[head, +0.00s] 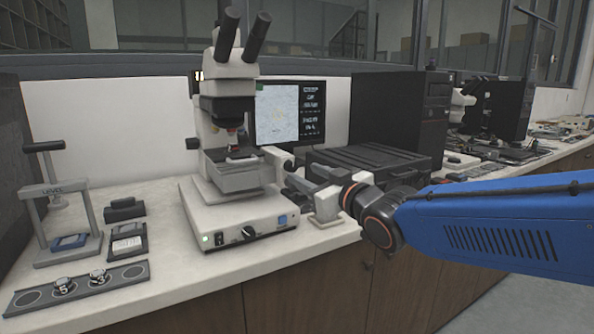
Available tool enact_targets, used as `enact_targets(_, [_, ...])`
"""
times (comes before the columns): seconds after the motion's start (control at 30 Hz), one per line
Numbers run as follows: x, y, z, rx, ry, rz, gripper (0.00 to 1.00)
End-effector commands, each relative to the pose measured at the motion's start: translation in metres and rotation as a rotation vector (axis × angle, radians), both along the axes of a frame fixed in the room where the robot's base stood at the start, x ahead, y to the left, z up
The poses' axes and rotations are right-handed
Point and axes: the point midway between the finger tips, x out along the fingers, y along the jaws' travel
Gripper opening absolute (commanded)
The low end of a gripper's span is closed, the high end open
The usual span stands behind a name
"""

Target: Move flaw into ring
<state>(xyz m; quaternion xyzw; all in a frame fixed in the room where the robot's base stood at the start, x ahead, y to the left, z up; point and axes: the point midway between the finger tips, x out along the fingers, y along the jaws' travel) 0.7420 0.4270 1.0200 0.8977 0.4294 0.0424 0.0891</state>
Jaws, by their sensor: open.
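The microscope (236,150) stands on the bench with a small specimen under its objective on the stage (237,178). The monitor (290,112) behind it shows a pale magnified picture with faint yellowish marks. The flaw and the ring are too small to tell apart there. My gripper (300,180) is open at the right side of the stage, reaching in from the right. Dark stage controls seem to lie close to its fingers; I cannot tell whether they touch.
A levelling press (53,190) stands at the left. In front of it is a dark tray (80,285) with round recesses and mounts marked 5 and 3. Small blocks (125,209) lie beside the press. A black case (370,160) fills the bench right of the microscope.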

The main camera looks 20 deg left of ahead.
Motion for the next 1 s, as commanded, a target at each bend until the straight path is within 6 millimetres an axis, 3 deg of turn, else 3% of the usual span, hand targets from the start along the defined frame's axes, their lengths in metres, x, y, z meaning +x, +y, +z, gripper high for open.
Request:
enact_targets(0.33, [0.028, 0.034, 0.000, 0.001, 0.001, 0.000, 0.44])
enact_targets(0.8, [0.034, 0.041, 0.000, 0.001, 0.001, -0.001, 0.44])
enact_targets(1.0, [0.034, 0.041, 0.000, 0.001, 0.001, -0.001, 0.02])
